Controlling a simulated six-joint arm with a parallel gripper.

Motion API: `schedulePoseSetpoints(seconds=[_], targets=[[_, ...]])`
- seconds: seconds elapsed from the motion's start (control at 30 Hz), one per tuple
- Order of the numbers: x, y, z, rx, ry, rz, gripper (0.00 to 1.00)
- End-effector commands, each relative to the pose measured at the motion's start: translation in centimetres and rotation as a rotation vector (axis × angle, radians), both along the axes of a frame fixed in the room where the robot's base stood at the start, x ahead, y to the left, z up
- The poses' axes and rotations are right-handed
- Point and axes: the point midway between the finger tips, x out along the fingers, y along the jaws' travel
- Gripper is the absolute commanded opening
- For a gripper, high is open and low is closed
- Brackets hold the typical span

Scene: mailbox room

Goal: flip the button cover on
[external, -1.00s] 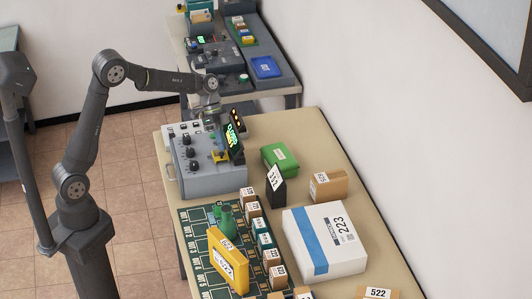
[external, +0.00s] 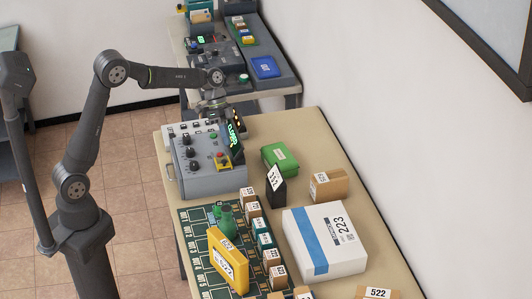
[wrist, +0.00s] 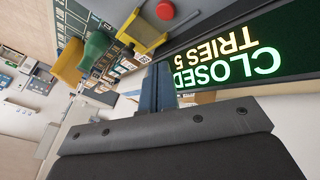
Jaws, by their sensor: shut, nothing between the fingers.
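A grey control box (external: 205,172) stands on the table with black knobs, a green button (external: 213,135) and a red button (external: 220,154). A yellow button cover piece (external: 224,162) sits beside the red button. In the wrist view the yellow piece (wrist: 138,28) and the red button (wrist: 165,11) show at the top; whether the cover is fully up or down is hard to tell. My gripper (external: 213,113) is above the far end of the box, apart from the cover. Its fingers (wrist: 160,85) are shut and empty in the wrist view.
A display (wrist: 235,55) reading "CLOSED TRIES 5" stands close beside my gripper, at the box's right edge. A green box (external: 279,157), a black stand, a large white parcel (external: 324,241) and a yellow box (external: 228,261) stand on the table.

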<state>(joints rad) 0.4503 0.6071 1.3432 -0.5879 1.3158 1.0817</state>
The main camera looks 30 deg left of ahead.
Motion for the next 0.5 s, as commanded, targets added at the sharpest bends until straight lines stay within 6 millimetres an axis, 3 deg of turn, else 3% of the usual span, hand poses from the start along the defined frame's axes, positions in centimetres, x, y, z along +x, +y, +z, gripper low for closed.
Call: schedulePoseSetpoints(seconds=[0.03, 0.2, 0.5], targets=[[0.4, 0.6, 1.3, -0.002, -0.006, 0.001, 0.0], [1.5, 2.3, 4.4, -0.003, -0.006, 0.002, 0.0], [2.3, 3.8, 7.1, -0.001, -0.003, -0.001, 0.0]])
